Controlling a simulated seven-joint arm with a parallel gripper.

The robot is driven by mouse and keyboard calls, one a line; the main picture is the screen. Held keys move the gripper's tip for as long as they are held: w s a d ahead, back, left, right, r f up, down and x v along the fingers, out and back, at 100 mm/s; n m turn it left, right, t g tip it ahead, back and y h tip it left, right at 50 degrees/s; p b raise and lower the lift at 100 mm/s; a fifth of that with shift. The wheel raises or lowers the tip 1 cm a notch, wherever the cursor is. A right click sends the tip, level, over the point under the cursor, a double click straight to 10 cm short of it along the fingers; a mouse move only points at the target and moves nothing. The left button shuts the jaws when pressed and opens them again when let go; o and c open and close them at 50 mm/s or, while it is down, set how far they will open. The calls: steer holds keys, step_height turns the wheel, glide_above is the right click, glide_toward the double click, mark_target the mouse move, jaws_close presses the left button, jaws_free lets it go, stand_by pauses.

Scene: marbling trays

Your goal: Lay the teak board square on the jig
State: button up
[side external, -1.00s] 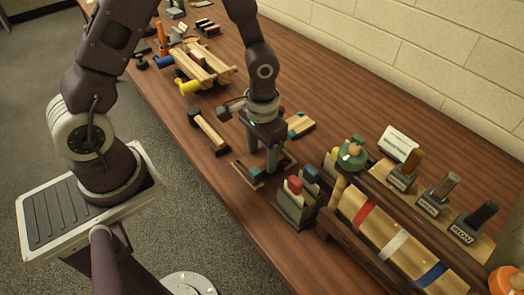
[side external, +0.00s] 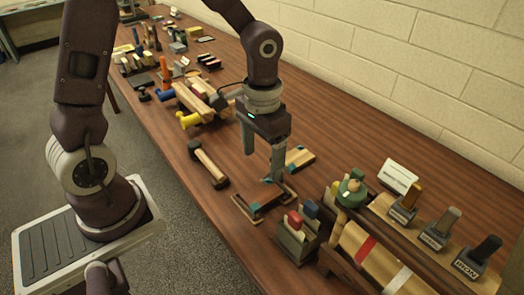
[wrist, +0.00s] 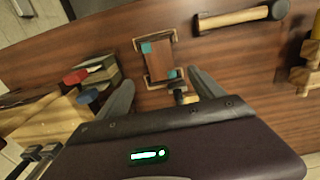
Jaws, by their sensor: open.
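The teak board (wrist: 157,62), a small dark reddish-brown slab, lies flat between the pale wooden corner pieces of the jig (wrist: 135,43). Teal patches show at two opposite corners. Its edges look roughly in line with the corner pieces; I cannot tell exact squareness. In the side view the board (side external: 264,201) lies in the jig (side external: 241,210) near the table's front edge. My gripper (side external: 276,180) points down above the board's far side and is open. In the wrist view its fingers (wrist: 165,85) are spread, with no board between them.
A mallet (side external: 208,164) lies left of the jig. A box with red and blue handles (side external: 297,240) stands close on the right. A white card (side external: 398,177) stands further right.

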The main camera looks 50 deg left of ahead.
steer(key=s+a+r+t, duration=0.2)
steer(key=s+r+t, duration=0.3)
steer(key=s+r, duration=1)
steer(key=shift+s+a+t, duration=0.15)
steer(key=shift+s+t, duration=0.05)
steer(key=shift+t, duration=0.1)
